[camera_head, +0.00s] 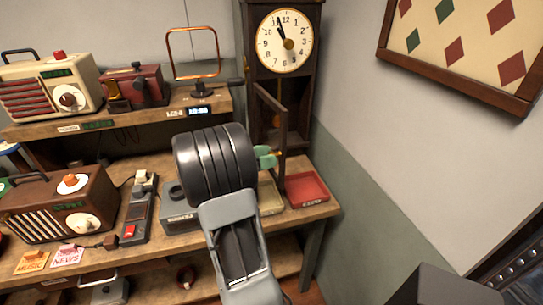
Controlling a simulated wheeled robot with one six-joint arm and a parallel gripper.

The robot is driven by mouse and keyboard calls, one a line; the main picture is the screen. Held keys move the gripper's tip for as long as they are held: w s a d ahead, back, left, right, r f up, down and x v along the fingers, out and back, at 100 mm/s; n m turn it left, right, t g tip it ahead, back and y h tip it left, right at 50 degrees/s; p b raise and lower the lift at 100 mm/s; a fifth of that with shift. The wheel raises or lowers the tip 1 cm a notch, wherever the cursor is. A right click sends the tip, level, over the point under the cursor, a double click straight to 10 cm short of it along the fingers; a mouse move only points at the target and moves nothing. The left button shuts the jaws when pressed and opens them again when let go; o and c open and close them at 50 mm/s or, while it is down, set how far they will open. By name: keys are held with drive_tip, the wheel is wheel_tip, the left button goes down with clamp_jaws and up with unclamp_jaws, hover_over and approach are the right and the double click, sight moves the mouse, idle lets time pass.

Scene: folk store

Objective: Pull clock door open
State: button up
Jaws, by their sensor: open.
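The tall dark wooden clock (302,100) stands against the back wall, with a round cream dial (285,41) at its top. Below the dial, its narrow framed door (284,123) stands ajar, swung out from the case. My gripper (275,155), with pale green fingers, is at the door's frame, around mid-height. It is open. My dark ribbed wrist hides part of the fingers and the case behind, so I cannot tell whether they touch the door.
A two-level wooden bench to the left holds a cream radio (50,88), a red device (135,86), a wire loop stand (194,55) and a brown radio (62,205). A red tray (306,188) sits below the door. The wall to the right is clear, with a framed diamond-pattern picture (470,45).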

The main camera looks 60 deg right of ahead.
drive_tip(key=b+v, duration=0.1)
drive_tip(key=v, duration=1.1)
drive_tip(key=shift+b, duration=0.3)
drive_tip(key=shift+a+r, duration=0.1)
